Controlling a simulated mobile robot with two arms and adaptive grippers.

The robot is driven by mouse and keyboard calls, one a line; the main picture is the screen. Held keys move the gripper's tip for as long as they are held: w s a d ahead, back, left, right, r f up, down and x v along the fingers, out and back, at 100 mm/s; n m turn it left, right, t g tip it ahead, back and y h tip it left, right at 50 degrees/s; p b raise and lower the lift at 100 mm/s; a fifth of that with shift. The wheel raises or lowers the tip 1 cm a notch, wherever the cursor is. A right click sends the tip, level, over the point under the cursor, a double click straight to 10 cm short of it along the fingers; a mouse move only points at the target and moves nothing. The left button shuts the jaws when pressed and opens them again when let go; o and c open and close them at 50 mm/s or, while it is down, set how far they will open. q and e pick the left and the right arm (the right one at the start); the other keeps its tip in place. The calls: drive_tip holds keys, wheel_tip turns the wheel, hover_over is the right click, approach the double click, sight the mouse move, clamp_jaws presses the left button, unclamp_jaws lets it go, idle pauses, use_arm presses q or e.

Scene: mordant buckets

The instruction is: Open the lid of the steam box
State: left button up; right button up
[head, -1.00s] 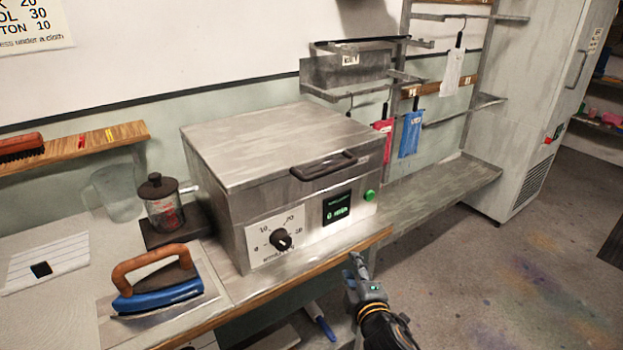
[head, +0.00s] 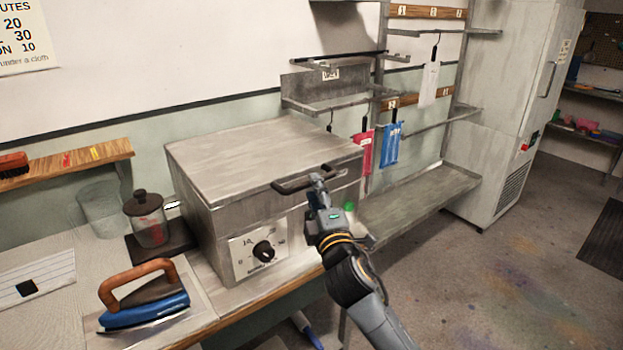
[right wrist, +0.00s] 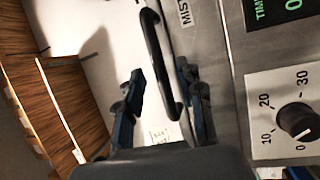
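The steam box (head: 215,225) is a grey metal box on the bench, and its flat lid (head: 250,150) is down. A dark bar handle (head: 290,186) runs along the lid's front edge. My right gripper (head: 319,181) is at the right part of this handle, in front of the box. In the right wrist view, the two fingers of my right gripper (right wrist: 160,75) are apart, with the handle (right wrist: 158,50) between them and gaps visible beside it. The gripper hides the box's display in the head view. My left gripper is not in view.
A blue iron with a wooden handle (head: 145,298) stands on the bench at front left. A lidded glass jar (head: 148,228) stands beside the box. A dial (head: 264,251) is on the box front. Metal shelving (head: 420,205) stands to the right, with open floor before it.

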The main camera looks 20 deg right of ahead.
drive_tip(key=shift+w+d+r, duration=0.1)
drive_tip(key=shift+w+r, duration=0.05)
drive_tip(key=shift+w, duration=0.7)
drive_tip(key=shift+w+r, duration=0.1)
drive_tip(key=shift+w, duration=0.75)
clamp_jaws()
